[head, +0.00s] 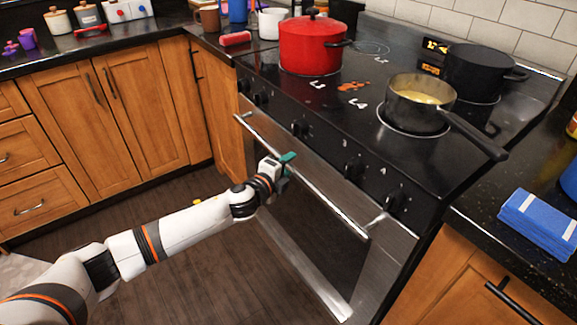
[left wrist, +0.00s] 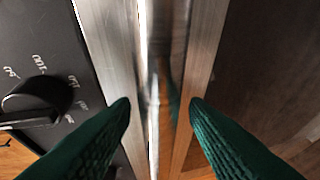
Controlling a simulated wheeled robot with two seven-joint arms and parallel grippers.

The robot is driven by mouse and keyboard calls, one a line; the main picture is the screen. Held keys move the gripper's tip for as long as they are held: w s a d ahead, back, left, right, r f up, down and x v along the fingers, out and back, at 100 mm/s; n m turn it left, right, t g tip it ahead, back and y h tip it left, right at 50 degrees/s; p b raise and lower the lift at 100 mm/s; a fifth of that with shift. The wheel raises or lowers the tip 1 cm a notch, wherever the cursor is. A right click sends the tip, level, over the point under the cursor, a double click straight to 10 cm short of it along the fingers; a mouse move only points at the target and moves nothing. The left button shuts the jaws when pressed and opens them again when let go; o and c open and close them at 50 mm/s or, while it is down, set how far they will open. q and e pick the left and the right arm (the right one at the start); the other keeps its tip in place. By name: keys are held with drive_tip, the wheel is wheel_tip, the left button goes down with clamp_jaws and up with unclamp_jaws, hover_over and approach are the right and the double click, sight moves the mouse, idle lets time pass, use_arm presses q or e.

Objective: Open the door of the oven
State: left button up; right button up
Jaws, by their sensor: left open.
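The oven door (head: 318,225) is closed, with a dark window in a steel frame. Its long silver handle bar (head: 325,203) runs along the top of the door. My left gripper (head: 288,160) is at the handle, left of its middle. In the left wrist view my left gripper (left wrist: 160,105) is open, with its two green fingers on either side of the handle bar (left wrist: 165,60). I cannot tell whether the fingers touch the bar. A black control knob (left wrist: 38,98) shows at the left of that view. My right gripper is not in view.
A blue towel (head: 541,220) lies on the right counter.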

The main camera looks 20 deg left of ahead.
use_arm(q)
drive_tip(key=shift+w+d+f, duration=0.1)
drive_tip(key=shift+w, duration=0.35)
clamp_jaws()
drive_tip(key=shift+f, duration=0.1)
